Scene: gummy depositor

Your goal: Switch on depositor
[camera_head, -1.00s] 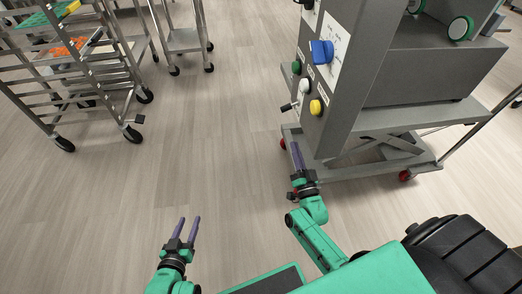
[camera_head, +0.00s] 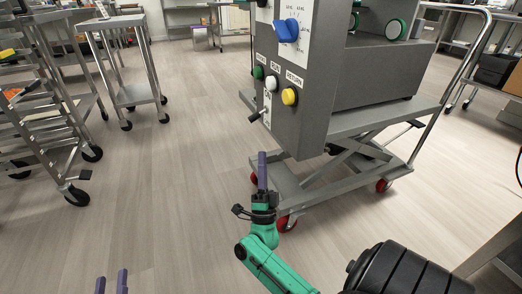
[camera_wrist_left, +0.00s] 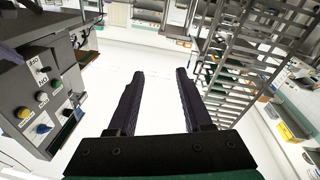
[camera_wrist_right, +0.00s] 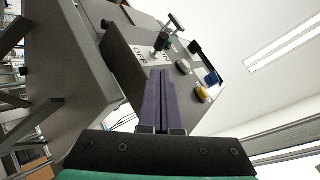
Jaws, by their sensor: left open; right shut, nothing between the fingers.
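The grey depositor (camera_head: 312,115) stands at centre right in the head view. Its front panel carries a blue knob (camera_head: 287,31), a green button (camera_head: 258,72), a white button (camera_head: 271,83) and a yellow button (camera_head: 289,97). A small switch lever (camera_head: 256,116) sticks out at the panel's lower left. In the right wrist view the lever (camera_wrist_right: 176,22) stands beyond the fingertips, near an "OFF" label (camera_wrist_right: 141,54). My right gripper (camera_head: 262,158) is shut and empty, below the panel and apart from the lever. My left gripper (camera_head: 112,275) is open and empty; only its fingers show at the bottom left.
The depositor rests on a wheeled lift cart (camera_head: 345,180) with red casters. A wheeled rack (camera_head: 45,125) and a steel table (camera_head: 130,95) stand at left. The floor (camera_head: 185,180) between them and the depositor is clear.

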